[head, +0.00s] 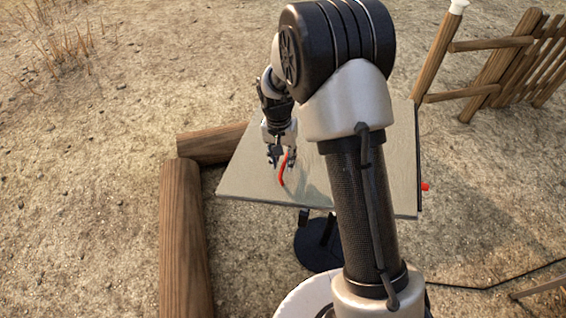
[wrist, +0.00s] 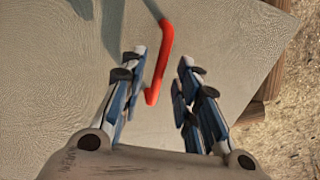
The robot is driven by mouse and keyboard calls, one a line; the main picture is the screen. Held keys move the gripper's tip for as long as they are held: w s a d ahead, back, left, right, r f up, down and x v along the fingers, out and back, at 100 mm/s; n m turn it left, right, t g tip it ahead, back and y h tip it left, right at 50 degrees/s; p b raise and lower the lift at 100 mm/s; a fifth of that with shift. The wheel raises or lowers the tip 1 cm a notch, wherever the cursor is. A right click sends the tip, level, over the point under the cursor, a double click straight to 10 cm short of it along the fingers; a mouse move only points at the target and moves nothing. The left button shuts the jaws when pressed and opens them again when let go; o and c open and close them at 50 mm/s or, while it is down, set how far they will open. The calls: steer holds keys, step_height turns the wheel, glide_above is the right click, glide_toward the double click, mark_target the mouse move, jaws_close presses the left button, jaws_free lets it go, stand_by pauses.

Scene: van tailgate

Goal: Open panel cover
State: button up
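The panel cover (head: 258,181) is a flat grey sheet on a dark stand, tilted in the head view. It also fills much of the wrist view (wrist: 60,90). A red bent handle (head: 282,179) sits on its face, and in the wrist view the handle (wrist: 163,55) runs down between my fingers. My gripper (head: 279,160) is over the cover at the handle. In the wrist view my gripper (wrist: 158,72) is open, with the handle nearer the left finger and a gap on the right. I cannot tell if a finger touches it. My arm hides the cover's middle.
Wooden logs (head: 183,240) lie left of and behind the cover. A wooden fence (head: 500,70) stands at the back right. A small red knob (head: 425,187) sits at the cover's right edge. The black stand (head: 318,243) is below. Bare ground lies at left.

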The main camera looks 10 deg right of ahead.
steer(key=shift+f, duration=0.4)
steer(key=shift+c, duration=0.2)
jaws_close()
stand_by(0.4)
